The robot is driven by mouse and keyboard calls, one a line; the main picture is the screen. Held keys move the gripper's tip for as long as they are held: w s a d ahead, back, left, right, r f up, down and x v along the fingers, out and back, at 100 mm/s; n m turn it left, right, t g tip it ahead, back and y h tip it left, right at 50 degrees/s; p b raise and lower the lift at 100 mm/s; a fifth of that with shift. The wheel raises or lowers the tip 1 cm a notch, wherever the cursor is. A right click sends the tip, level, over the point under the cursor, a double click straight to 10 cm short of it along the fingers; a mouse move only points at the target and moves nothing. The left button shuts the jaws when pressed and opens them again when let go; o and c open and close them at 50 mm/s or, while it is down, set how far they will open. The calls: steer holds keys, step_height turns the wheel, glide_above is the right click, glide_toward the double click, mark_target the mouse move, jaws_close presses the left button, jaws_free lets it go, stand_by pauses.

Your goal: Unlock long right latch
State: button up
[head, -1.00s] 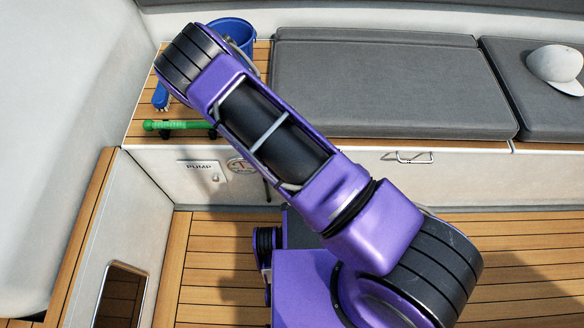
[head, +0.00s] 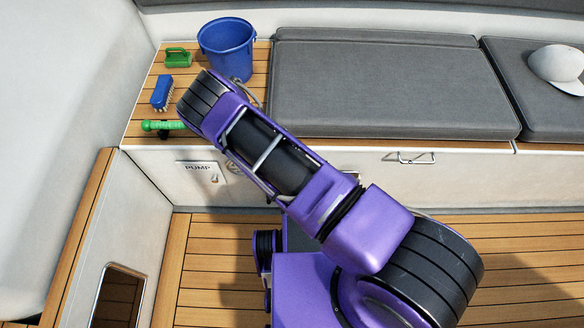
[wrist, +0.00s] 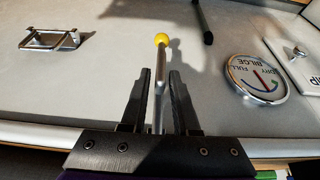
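A chrome latch (head: 410,157) sits on the pale bench front below the long cushion, right of my arm in the head view. A slim metal rod with a yellow ball end (wrist: 161,40) runs between the fingers, with the ball beyond the tips. I cannot tell whether either finger touches the rod. My arm hides the gripper and the rod in the head view.
A round bilge gauge (wrist: 257,79) and a pump panel (head: 202,172) are on the bench front. A black bar (wrist: 203,20) stands beyond the rod. A blue bucket (head: 228,48), blue brush (head: 162,92) and green-handled tool (head: 163,126) lie on the wooden top.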

jaws_close()
stand_by(1.1)
